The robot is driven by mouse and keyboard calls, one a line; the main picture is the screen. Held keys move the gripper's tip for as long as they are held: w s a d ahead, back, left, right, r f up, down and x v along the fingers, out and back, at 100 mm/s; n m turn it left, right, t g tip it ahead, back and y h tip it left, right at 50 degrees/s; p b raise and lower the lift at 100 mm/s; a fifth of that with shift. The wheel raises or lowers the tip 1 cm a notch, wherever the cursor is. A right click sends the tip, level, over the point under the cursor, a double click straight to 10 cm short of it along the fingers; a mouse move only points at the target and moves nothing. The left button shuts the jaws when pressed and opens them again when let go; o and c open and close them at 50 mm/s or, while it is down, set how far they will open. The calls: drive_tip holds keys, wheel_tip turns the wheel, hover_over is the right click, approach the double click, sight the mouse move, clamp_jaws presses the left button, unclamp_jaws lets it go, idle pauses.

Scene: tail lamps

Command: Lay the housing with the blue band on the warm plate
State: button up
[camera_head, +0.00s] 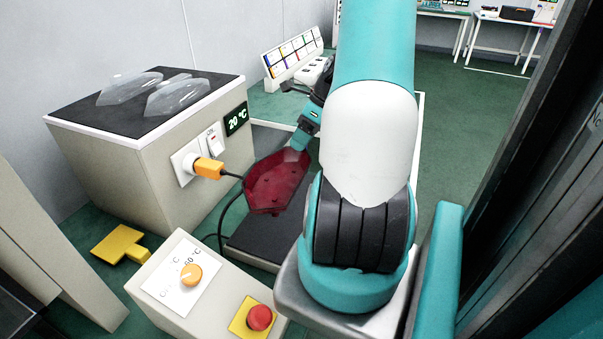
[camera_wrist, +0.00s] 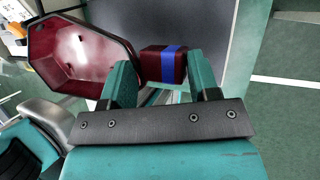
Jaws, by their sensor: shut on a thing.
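The housing (camera_head: 275,182) is a dark red, translucent, many-sided shell held in the air by my gripper (camera_head: 303,138), right of the pale box. In the wrist view, its hollow shell (camera_wrist: 80,55) is at upper left. A dark red block with a blue band (camera_wrist: 165,64) lies between the fingertips of my gripper (camera_wrist: 160,68); whether it joins the shell is partly hidden by a finger. The pale box has a dark flat top plate (camera_head: 128,122) and a display (camera_head: 236,119) reading 20 °C. Two clear lens-like shells (camera_head: 178,96) lie on that plate.
An orange plug (camera_head: 208,168) with a black cable sits in the box's side, by a switch. A dark flat surface (camera_head: 262,240) lies below the housing. In front are a knob panel (camera_head: 192,274) and red button (camera_head: 259,318). A yellow piece (camera_head: 118,242) lies at left.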

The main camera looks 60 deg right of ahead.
wheel_tip(320, 180, down, 10)
drive_tip(key=shift+r, duration=0.15)
clamp_jaws()
drive_tip(key=o, duration=1.5)
unclamp_jaws()
